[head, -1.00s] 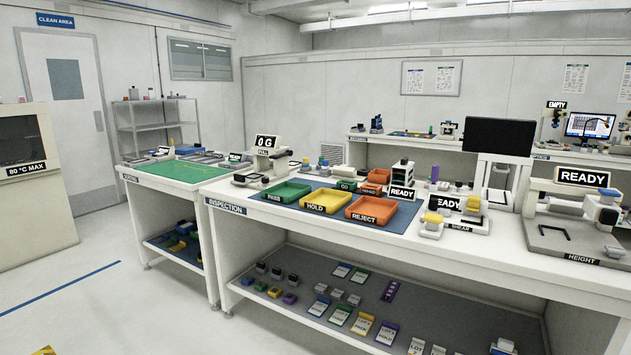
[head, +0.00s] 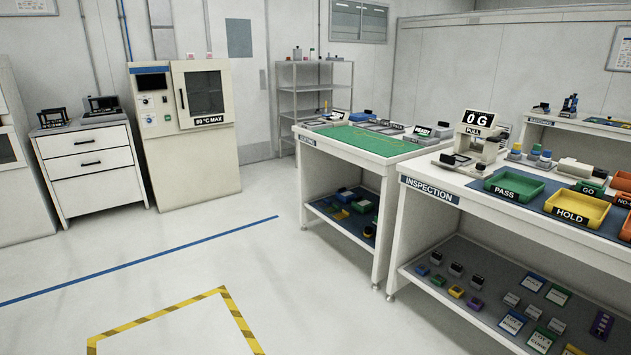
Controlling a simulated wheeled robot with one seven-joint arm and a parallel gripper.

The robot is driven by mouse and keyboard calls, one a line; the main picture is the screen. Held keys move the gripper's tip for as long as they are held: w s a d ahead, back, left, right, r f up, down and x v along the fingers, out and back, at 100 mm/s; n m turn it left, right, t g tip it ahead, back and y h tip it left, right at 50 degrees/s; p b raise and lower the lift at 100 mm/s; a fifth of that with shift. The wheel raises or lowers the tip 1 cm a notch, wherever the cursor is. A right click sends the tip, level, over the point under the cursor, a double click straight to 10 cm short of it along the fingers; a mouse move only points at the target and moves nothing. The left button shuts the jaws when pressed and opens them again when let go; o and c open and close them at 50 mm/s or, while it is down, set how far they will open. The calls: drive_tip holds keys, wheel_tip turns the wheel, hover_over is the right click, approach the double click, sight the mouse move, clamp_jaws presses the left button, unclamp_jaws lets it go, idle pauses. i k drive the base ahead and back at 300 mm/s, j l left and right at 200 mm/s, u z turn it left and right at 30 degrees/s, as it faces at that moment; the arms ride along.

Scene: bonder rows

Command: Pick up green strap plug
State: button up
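A small green block (head: 438,281) lies on the lower shelf of the inspection bench, in a short row between a blue block (head: 422,270) and a yellow block (head: 456,291), with a purple block (head: 475,304) at the row's near end. It is the likeliest green strap plug, but it is too small to tell for sure. Several coloured blocks also lie on the lower shelf of the green-topped bench, partly in shade. My gripper is not in view.
The inspection bench (head: 428,207) stands at the right, with a green PASS tray (head: 514,185) and yellow HOLD tray (head: 578,209) on top. The green-topped bench (head: 330,157) adjoins it. Cabinets line the left wall. Open floor with yellow-black tape (head: 240,322) lies in front.

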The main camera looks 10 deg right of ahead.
sight(535, 151)
drive_tip(key=i+j, duration=0.15)
drive_tip(key=i, duration=0.6)
drive_tip(key=i+j+u, duration=0.15)
drive_tip(key=i, duration=0.65)
drive_tip(key=i+j+z, duration=0.1)
drive_tip(key=i+z, duration=0.35)
drive_tip(key=i+j+z, duration=0.15)
drive_tip(key=z, duration=0.25)
drive_tip(key=i+j+z, duration=0.65)
drive_tip(key=z, duration=0.25)
drive_tip(key=i+j+z, duration=0.15)
drive_tip(key=j+z, duration=0.25)
drive_tip(key=j, duration=0.15)
drive_tip(key=i+j+z, duration=0.1)
drive_tip(key=j+z, duration=0.35)
